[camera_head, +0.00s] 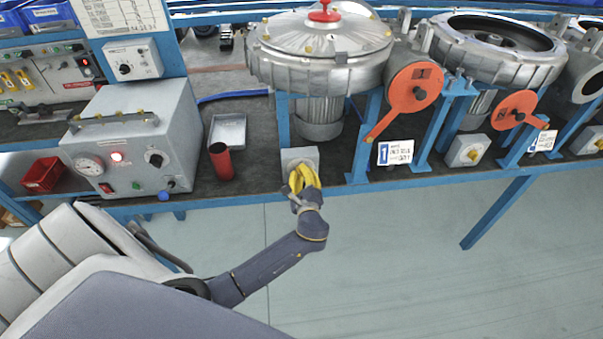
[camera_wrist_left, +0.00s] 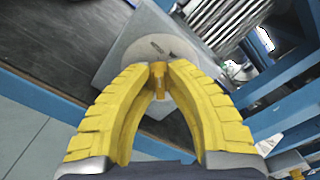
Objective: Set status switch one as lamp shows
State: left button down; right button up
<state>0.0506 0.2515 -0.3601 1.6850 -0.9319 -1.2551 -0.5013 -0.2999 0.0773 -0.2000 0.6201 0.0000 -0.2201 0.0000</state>
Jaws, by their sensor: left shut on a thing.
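Status switch one is a grey box (camera_head: 300,157) at the bench's front edge, below the first blower and left of the number 1 label. Its pale round dial plate (camera_wrist_left: 150,48) and yellow knob (camera_wrist_left: 158,88) show in the left wrist view. My left gripper (camera_head: 303,172), with yellow fingers, reaches the box from the front. In the left wrist view its fingertips (camera_wrist_left: 158,70) are closed on the knob. The fingers hide much of the switch, and I cannot read its markings. My right gripper is out of view.
The first blower (camera_head: 320,60) stands above the switch, with an orange lever (camera_head: 412,90) to its right. A second switch (camera_head: 467,150) is further right. The floor in front is clear.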

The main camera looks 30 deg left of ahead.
pick_arm(q)
jog(key=shift+d+f, duration=0.1)
jog(key=shift+f, duration=0.25)
jog(key=c, duration=1.6)
grip_release()
jog(key=o, duration=0.5)
jog(key=shift+r, duration=0.25)
jog(key=shift+v, duration=5.95)
